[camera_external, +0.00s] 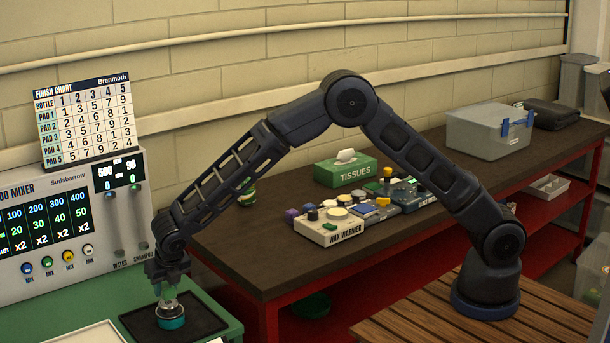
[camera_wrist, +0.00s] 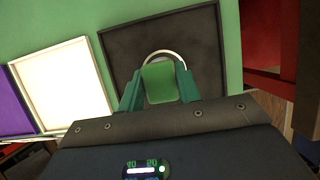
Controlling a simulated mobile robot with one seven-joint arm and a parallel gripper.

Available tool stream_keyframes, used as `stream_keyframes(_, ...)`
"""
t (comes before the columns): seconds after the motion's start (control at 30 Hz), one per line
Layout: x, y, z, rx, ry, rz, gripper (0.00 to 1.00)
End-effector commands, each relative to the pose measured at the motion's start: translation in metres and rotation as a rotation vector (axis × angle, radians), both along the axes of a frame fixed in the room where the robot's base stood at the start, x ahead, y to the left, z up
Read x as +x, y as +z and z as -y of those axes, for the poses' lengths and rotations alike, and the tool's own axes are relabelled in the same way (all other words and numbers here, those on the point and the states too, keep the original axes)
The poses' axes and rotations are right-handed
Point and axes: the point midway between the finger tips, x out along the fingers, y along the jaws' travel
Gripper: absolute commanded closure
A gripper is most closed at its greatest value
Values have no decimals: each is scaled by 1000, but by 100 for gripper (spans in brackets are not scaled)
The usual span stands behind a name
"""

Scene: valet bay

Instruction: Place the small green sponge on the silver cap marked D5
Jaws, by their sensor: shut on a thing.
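My gripper (camera_external: 169,297) points down at the left, above a black tray (camera_external: 205,318) on a green surface. In the wrist view my gripper (camera_wrist: 159,76) is shut on a green block (camera_wrist: 160,85), which looks like the small green sponge. A round teal thing (camera_external: 171,323) with a pale rim stands on the tray directly below my fingers. In the wrist view a pale curved rim (camera_wrist: 166,53) shows behind the block. I cannot tell whether block and rim touch. I cannot read a D5 mark on anything.
A mixer panel (camera_external: 70,225) and a finish chart (camera_external: 85,120) stand at the left. White (camera_wrist: 62,90) and purple (camera_wrist: 12,105) panels lie beside the black tray (camera_wrist: 120,38). The dark bench holds a wax warmer (camera_external: 330,232), a tissue box (camera_external: 345,172) and a grey bin (camera_external: 485,135).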

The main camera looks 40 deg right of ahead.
Motion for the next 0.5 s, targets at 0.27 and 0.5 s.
stream_keyframes(0.27,0,-17,0,0,-1,1,88)
stream_keyframes(0.5,0,-19,0,0,0,0,88)
